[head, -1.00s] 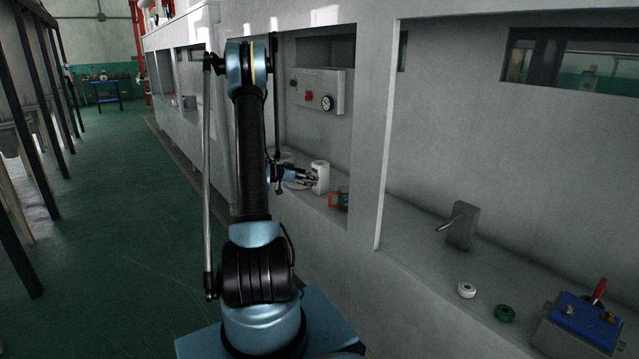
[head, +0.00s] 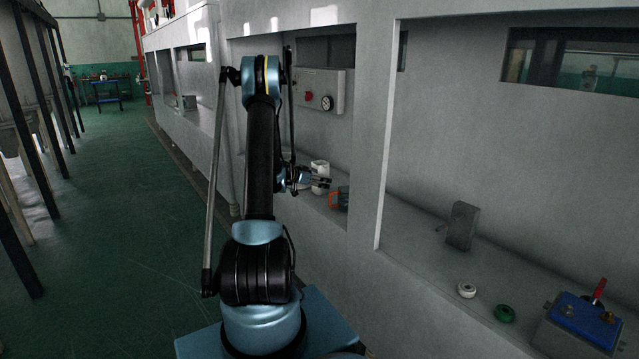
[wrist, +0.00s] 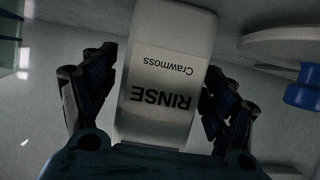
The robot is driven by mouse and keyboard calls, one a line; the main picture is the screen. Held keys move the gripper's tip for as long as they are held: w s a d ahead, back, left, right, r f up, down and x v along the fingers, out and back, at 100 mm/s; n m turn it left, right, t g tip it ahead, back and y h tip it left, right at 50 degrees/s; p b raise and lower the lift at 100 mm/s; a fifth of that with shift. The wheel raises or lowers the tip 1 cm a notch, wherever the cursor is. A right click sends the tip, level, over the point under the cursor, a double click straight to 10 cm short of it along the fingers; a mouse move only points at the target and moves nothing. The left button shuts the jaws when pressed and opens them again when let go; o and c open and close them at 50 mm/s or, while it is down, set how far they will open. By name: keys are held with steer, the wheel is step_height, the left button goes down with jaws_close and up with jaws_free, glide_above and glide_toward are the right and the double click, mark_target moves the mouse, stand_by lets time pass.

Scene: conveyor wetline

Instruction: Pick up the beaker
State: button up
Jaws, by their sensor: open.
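A white container (head: 320,168) stands on the bench in the wall recess and looks like the beaker. In the wrist view it (wrist: 168,65) fills the middle, its label "RINSE Crawmoss" upside down. My gripper (head: 323,183) is at the container, partly in front of it. In the wrist view the fingers of my gripper (wrist: 160,85) are open, one on each side of the container. A gap shows on the left; I cannot tell whether the right finger touches it.
An orange and dark green object (head: 338,199) stands close to the right of the container. In the wrist view a white round thing (wrist: 285,40) and a blue knob (wrist: 302,90) are at the right. A wall pillar (head: 368,150) separates this recess from the right one, with a grey block (head: 461,226).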

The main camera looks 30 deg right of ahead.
steer(key=shift+c, duration=0.5)
steer(key=c, duration=1.4)
steer(key=shift+r, duration=0.2)
steer(key=shift+r, duration=4.75)
